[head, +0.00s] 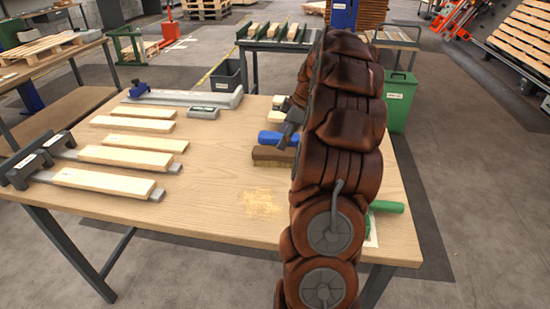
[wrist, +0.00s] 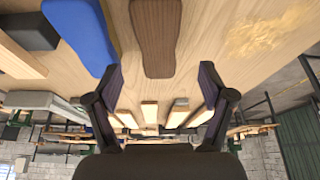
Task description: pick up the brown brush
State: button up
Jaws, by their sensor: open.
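The brown brush (head: 272,157) lies on the wooden table (head: 215,225), partly hidden behind my arm at its right end. In the wrist view, the brush (wrist: 157,38) shows at the top, its near end just beyond the space between my fingers. My gripper (wrist: 164,82) is open, with its fingers spread and nothing between them. In the head view, my gripper (head: 287,130) is mostly hidden by my arm, close to the brush and a blue object.
The blue object (head: 272,140) lies beside the brush; it also shows in the wrist view (wrist: 82,32). Pale wood slats (head: 130,158) and clamps cover the table's left side. A green-handled tool (head: 386,206) lies right of my arm. Sawdust (head: 262,202) marks the otherwise clear front.

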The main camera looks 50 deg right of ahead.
aim_at(272, 151)
jog(key=shift+p+x, duration=1.25)
jog(key=shift+x, duration=2.6)
jog(key=shift+w+d, duration=0.1)
jog(key=c, duration=1.4)
jog(key=shift+o, duration=0.2)
jog(key=shift+r+b, duration=0.75)
jog(key=shift+r, duration=0.9)
jog(key=shift+s+r, duration=0.15)
jog(key=shift+s, duration=0.05)
jog(key=s+a+b, duration=0.1)
jog(key=s+a, duration=0.1)
jog(key=s, duration=0.2)
jog(key=s+a+r+b, duration=0.1)
jog(key=s+a, duration=0.2)
jog(key=s, duration=0.2)
jog(key=s+a+b, duration=0.1)
jog(key=s+a, duration=0.1)
jog(key=s, duration=0.2)
jog(key=shift+s+a+r+b, duration=0.2)
jog(key=shift+s+a+b, duration=0.1)
jog(key=shift+a+b, duration=0.1)
